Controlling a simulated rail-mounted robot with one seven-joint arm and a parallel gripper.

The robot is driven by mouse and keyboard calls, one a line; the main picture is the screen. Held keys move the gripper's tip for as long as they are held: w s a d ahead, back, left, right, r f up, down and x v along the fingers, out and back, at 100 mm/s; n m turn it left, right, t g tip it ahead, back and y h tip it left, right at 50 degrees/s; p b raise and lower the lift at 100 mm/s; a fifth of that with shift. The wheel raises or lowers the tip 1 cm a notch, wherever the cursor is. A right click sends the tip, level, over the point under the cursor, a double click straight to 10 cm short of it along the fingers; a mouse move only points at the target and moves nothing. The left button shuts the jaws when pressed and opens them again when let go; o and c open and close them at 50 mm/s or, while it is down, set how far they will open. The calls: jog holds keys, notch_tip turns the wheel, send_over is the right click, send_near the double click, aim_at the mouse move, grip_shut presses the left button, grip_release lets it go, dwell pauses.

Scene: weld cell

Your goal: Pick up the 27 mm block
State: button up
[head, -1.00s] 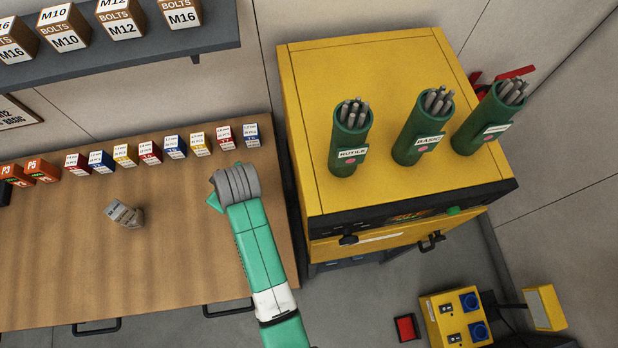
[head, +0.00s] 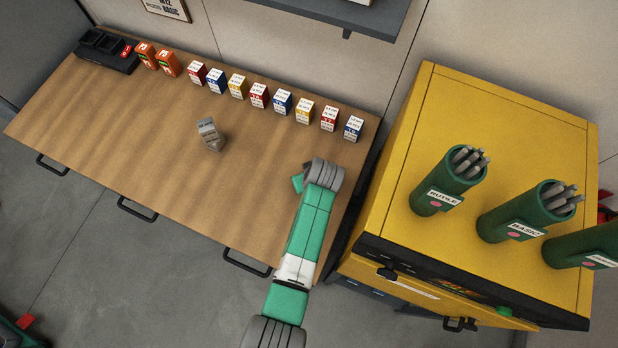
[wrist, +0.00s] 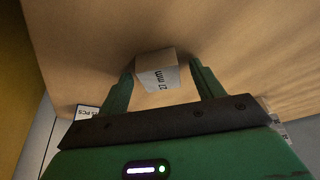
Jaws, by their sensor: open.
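In the wrist view a small pale block (wrist: 157,72) with dark print, upside down, stands on the wooden bench. My gripper (wrist: 164,68) is open, one green finger on each side of the block, with bare gaps between. I cannot tell how far the block sits below the fingertips. In the head view my gripper (head: 298,183) is mostly hidden by my own wrist, over the right part of the bench. No block shows beneath it there.
The bench (head: 120,130) carries a grey labelled item (head: 210,135) left of my arm. A row of small boxes (head: 283,102) runs along the back. Orange packs (head: 147,56) and a dark charger (head: 105,50) stand at far left. A yellow cabinet (head: 500,130) with green canisters (head: 450,180) stands right.

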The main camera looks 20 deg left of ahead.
jog(key=shift+c, duration=0.3)
jog(key=c, duration=1.1)
jog(key=shift+r, duration=0.65)
notch_tip(320, 180, up, 2)
jog(key=shift+r, duration=0.2)
jog(key=s+d, duration=0.1)
jog(key=s, duration=0.4)
jog(key=s+d+r, duration=0.1)
jog(key=s, duration=0.4)
jog(key=s+d+p, duration=0.1)
jog(key=s+d, duration=0.1)
jog(key=s, duration=0.3)
jog(key=shift+s+r, duration=0.15)
jog(key=shift+s, duration=0.1)
